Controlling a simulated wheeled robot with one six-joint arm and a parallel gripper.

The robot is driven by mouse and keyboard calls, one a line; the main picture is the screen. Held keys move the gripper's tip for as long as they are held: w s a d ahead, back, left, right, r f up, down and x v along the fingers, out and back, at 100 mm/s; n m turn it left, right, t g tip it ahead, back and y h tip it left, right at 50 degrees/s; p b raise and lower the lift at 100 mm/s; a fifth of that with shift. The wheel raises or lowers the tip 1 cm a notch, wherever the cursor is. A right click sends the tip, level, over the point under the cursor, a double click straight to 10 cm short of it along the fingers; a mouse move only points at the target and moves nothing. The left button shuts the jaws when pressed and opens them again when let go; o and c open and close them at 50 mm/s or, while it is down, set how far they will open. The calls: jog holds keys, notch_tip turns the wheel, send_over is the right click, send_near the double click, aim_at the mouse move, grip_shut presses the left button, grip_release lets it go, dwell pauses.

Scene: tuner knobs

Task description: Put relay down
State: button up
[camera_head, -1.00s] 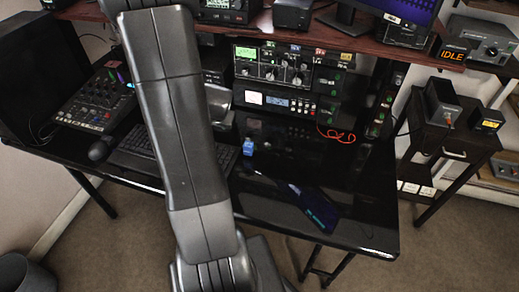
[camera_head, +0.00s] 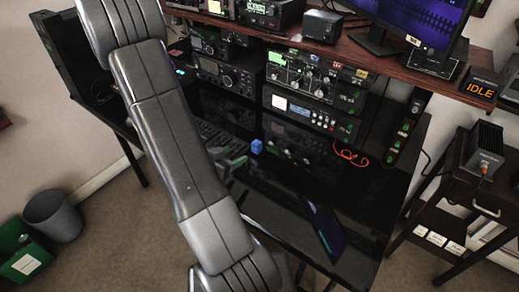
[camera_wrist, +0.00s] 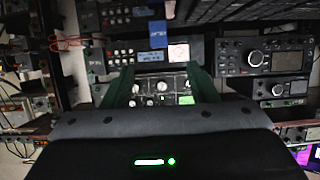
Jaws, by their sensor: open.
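A small blue block (camera_head: 256,146), which looks like the relay, stands on the black desk (camera_head: 285,205) in front of the radio gear. It also shows in the wrist view (camera_wrist: 158,34), upper middle, with pale lettering on it. My gripper (camera_wrist: 160,76) is open, its two dark green fingers apart with nothing held between them. The blue block lies beyond the fingertips and apart from them. In the head view my arm crosses the left and middle of the desk, and its end is hard to make out.
A phone-like tablet (camera_head: 326,230) lies near the desk's front edge. An orange-red cable (camera_head: 350,156) lies by the rack unit (camera_head: 310,114). A keyboard (camera_head: 222,138) is left of the block. A wooden shelf (camera_head: 385,64) overhangs the back. A side table (camera_head: 470,190) stands right.

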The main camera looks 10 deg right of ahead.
send_near(257, 142)
jog(key=w+d+f, duration=0.2)
jog(key=w+f, duration=0.1)
jog(key=shift+d, duration=0.25)
jog(key=shift+d+r+p+x, duration=0.1)
jog(key=shift+r+p+x, duration=0.1)
jog(key=shift+x, duration=1.15)
jog(key=shift+d+r+p+x, duration=0.15)
jog(key=shift+r+x, duration=0.1)
jog(key=shift+x, duration=1.1)
jog(key=c, duration=1.1)
jog(key=shift+r, duration=0.2)
jog(key=shift+c, duration=0.2)
jog(key=shift+r+p, duration=0.7)
jog(key=shift+r, duration=4.1)
jog(key=shift+a, duration=0.15)
